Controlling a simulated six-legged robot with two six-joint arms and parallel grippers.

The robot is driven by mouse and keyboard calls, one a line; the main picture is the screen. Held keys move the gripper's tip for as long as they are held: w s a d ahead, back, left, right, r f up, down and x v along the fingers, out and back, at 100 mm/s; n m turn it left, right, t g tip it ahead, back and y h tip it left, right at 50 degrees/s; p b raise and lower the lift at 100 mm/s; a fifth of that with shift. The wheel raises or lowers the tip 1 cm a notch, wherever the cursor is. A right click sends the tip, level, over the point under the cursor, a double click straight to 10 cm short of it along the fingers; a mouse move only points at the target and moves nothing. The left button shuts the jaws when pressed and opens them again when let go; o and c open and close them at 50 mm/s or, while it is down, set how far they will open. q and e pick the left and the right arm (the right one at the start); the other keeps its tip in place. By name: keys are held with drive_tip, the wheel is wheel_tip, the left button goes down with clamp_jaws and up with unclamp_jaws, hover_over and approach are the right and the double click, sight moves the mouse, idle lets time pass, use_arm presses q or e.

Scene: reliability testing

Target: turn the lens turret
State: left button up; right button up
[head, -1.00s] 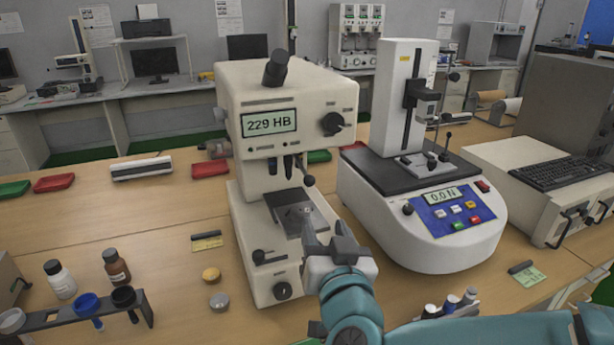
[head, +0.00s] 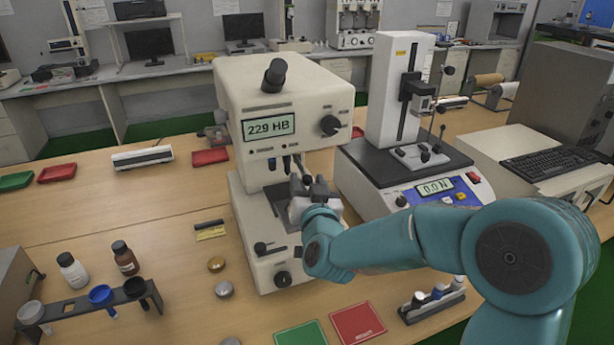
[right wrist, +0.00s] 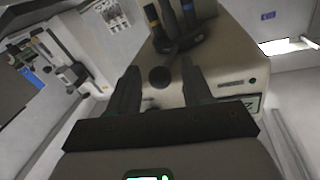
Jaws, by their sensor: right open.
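The hardness tester (head: 235,100) is a cream machine with a display reading 229 HB. Its lens turret (head: 287,165) is under the head, partly hidden by my gripper; the right wrist view shows the turret (right wrist: 178,42) with dark lens barrels, one with an orange band, one with a blue band. A round dark knob (right wrist: 160,78) by the turret appears between my fingers in that view. My right gripper (head: 308,182) is open just in front of the turret; contact with the knob cannot be told. My left gripper is not in view.
The force tester (head: 395,95) stands close on the right. The specimen stage lies below my gripper, mostly hidden.

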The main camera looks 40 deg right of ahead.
drive_tip(key=shift+w+d, duration=0.2)
drive_tip(key=shift+w, duration=0.1)
drive_tip(key=shift+w+d, duration=0.1)
drive_tip(key=shift+w, duration=0.25)
drive_tip(key=shift+s, duration=0.15)
clamp_jaws()
